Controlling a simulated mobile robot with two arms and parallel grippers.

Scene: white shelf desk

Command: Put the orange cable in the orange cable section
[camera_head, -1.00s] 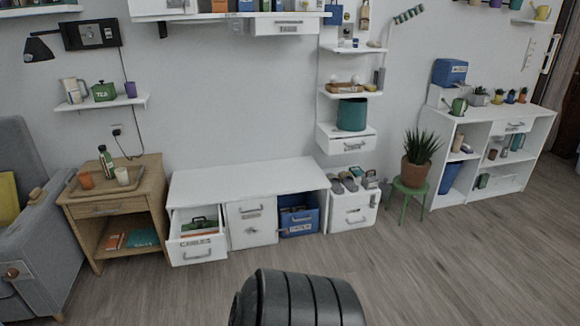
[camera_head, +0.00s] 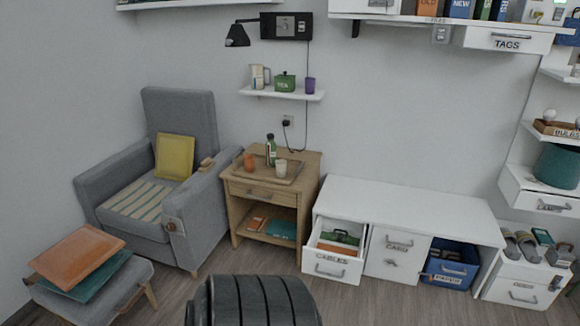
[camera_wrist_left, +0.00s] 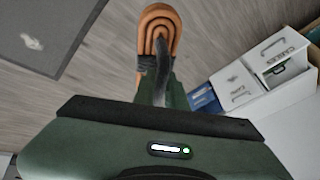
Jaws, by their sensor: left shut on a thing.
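A coiled orange cable (camera_wrist_left: 158,30) shows at the top middle of the left wrist view. My left gripper (camera_wrist_left: 155,68) is shut on its lower end, and the loops stick out beyond the fingers over the floor. The open drawer labelled CABLES (camera_head: 331,268) is at the left end of the low white desk in the head view. Something green and some orange show inside it, but its sections are too small to tell apart. The drawer also shows at the upper right of the left wrist view (camera_wrist_left: 278,48), apart from the cable. My right gripper is not in view.
The white desk (camera_head: 410,200) has a bare top, a closed drawer (camera_head: 397,255) and a blue bin (camera_head: 450,268). A wooden side table (camera_head: 270,190) and a grey armchair (camera_head: 205,215) stand left of it. A stool with cushions (camera_head: 85,265) is at lower left. Floor before the drawers is clear.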

